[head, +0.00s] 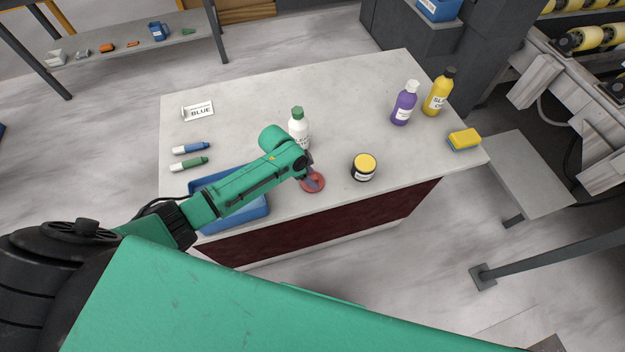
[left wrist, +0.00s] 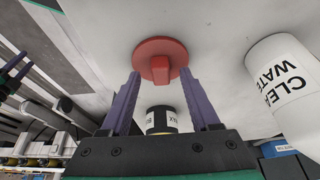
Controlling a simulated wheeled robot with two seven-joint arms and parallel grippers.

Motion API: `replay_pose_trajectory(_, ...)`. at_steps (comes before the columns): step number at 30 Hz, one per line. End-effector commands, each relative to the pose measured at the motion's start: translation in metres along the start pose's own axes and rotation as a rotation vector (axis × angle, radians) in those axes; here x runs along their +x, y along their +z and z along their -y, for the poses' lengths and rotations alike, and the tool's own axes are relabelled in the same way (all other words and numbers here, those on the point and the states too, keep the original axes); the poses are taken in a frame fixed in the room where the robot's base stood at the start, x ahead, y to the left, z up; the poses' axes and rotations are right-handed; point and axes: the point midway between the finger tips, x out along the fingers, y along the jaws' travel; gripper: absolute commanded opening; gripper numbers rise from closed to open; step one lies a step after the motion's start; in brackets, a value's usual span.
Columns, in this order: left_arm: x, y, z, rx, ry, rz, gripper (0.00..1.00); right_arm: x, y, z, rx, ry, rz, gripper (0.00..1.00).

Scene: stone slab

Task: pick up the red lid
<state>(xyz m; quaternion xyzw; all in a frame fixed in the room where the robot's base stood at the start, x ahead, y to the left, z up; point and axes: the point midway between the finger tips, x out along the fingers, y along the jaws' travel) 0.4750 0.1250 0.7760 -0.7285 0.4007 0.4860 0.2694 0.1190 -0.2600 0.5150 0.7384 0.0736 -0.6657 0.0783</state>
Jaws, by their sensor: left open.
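The red lid (head: 319,187) lies flat on the slab, near its front edge. My left gripper (head: 310,176) is right over it and partly hides it in the head view. In the left wrist view the lid (left wrist: 150,50) is a round red disc with a raised block-shaped knob (left wrist: 161,70). My left gripper (left wrist: 161,80) is open, its two purple fingers spread to either side of the knob. I see a gap between each finger and the knob. Nothing is held. My right gripper is not in view.
A white bottle with a green cap (head: 299,128) stands close behind my left gripper. A black jar with a yellow top (head: 364,168) stands just right of the lid. A blue tray (head: 250,212) lies under my left forearm. The slab's middle right (head: 345,100) is clear.

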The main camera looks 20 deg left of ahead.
Motion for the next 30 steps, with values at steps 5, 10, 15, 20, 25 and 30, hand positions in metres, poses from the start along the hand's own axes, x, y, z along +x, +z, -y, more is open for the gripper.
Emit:
replay_pose_trajectory(5,0.0,0.0,0.0,-0.001,0.0,0.0,0.13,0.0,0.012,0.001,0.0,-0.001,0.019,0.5)
replay_pose_trajectory(10,0.0,0.0,0.0,-0.001,0.0,0.0,0.0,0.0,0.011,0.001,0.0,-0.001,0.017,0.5)
replay_pose_trajectory(15,-0.001,0.0,0.0,-0.001,0.0,0.0,0.0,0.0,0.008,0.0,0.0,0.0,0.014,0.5)
replay_pose_trajectory(20,-0.011,-0.004,0.001,0.0,-0.001,-0.002,0.0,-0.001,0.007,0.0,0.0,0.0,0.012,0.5)
replay_pose_trajectory(25,-0.051,-0.021,0.001,0.003,-0.003,-0.005,0.0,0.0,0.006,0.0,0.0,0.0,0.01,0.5)
replay_pose_trajectory(30,-0.113,-0.047,0.001,0.004,-0.005,-0.005,0.0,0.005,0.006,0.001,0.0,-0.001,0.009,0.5)
